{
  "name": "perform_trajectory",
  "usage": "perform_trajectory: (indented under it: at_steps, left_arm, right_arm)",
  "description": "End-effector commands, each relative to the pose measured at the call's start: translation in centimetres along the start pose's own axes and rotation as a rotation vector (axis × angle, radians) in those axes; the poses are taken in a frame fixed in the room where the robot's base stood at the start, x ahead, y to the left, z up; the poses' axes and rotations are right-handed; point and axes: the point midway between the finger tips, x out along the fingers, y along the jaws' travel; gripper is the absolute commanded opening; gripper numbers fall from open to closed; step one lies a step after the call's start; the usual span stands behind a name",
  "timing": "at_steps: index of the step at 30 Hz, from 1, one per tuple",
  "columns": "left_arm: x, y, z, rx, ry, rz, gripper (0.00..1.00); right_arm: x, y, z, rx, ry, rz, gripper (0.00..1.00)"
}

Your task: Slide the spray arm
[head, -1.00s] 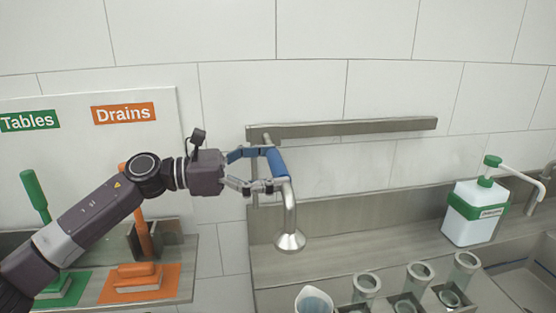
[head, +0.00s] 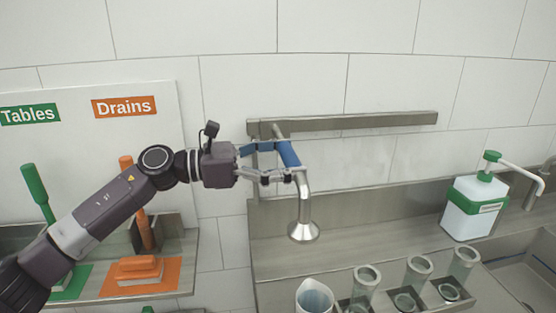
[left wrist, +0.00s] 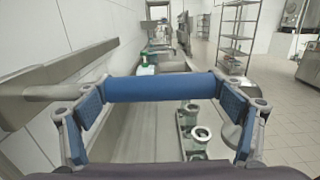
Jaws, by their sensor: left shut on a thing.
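The spray arm has a blue grip (head: 288,154) and a bent metal pipe that ends in a round spray head (head: 304,232). It hangs from a metal wall rail (head: 350,123) near the rail's left end. My left gripper (head: 281,160) is shut on the blue grip. In the left wrist view the blue grip (left wrist: 161,87) lies crosswise between both fingers, and the rail (left wrist: 50,77) runs along the left. My right gripper is not in view.
Several clear cups (head: 419,267) stand in a metal holder below and right of the spray head. A clear pitcher (head: 314,297) stands below the head. A soap dispenser (head: 474,207) stands at right. Orange (head: 140,270) and green brushes are at left. The rail is clear to the right.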

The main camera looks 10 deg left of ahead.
Motion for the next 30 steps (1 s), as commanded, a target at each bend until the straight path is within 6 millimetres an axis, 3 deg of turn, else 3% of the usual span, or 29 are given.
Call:
perform_trajectory:
  at_steps: [3,6,15,16,18,20,30]
  left_arm:
    - [2.2,0.0,0.0,0.001,-0.004,0.0,0.43]
    - [3.2,0.0,0.1,0.002,-0.003,0.001,0.43]
    - [3.4,0.1,0.1,0.002,-0.001,0.002,0.43]
    - [3.4,0.1,0.1,0.002,-0.001,0.002,0.88]
    - [3.4,0.1,0.1,0.001,-0.001,0.002,0.95]
    - [3.4,0.0,0.1,0.001,-0.001,0.002,1.0]
    - [3.0,0.1,0.0,0.0,-0.001,0.002,1.0]
  right_arm:
    - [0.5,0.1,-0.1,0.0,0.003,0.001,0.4]
    - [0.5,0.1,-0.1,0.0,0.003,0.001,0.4]
    - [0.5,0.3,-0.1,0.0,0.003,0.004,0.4]
    - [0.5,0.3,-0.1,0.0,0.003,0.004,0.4]
    - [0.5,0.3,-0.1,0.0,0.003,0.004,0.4]
    - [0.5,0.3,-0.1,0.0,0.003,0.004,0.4]
    - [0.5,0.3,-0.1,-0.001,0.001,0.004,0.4]
